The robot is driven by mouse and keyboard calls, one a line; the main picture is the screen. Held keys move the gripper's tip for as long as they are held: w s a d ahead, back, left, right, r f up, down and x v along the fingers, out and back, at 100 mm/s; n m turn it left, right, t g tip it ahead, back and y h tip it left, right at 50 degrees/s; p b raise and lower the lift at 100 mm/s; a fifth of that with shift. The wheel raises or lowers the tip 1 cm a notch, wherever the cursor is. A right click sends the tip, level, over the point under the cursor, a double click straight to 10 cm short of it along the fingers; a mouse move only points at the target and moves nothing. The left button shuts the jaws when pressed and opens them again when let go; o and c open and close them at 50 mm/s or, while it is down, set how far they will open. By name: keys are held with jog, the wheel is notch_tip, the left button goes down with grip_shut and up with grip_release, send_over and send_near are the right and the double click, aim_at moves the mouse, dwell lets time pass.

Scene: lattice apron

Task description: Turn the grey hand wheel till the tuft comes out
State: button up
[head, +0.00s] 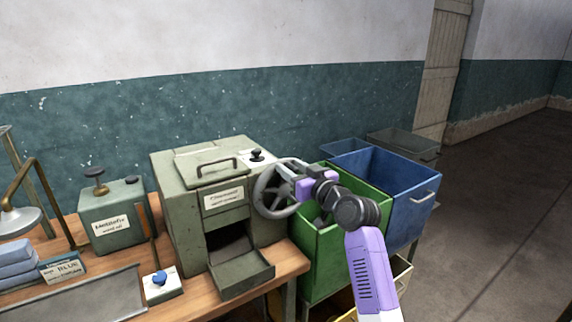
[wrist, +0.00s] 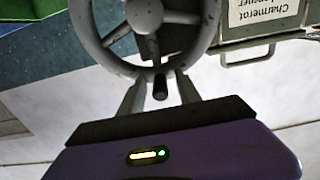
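The grey hand wheel (head: 262,194) is on the right side of a grey-green machine (head: 185,215). In the wrist view the wheel (wrist: 85,38) fills the top, with its spokes, hub and a dark handle peg (wrist: 160,88) at the rim. My gripper (head: 292,174) is at the wheel's upper right in the head view. In the wrist view its two fingers (wrist: 161,78) stand apart on either side of the peg, with gaps visible. The machine's front opening (head: 228,240) is dark, above a lowered tray (head: 243,274) that looks empty. No tuft shows there.
A green bin (head: 345,250) and a blue bin (head: 405,190) stand right of the table, below and behind my arm. Open floor lies at right.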

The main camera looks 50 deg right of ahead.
grip_shut()
jog(key=d+b, duration=0.2)
jog(key=s+d, duration=0.1)
jog(key=shift+d+f+b, duration=0.25)
jog(key=shift+f+b, duration=0.15)
jog(key=d+f+b, duration=0.2)
jog(key=d+b, duration=0.1)
jog(key=shift+s+f, duration=0.1)
jog(key=shift+s, duration=0.3)
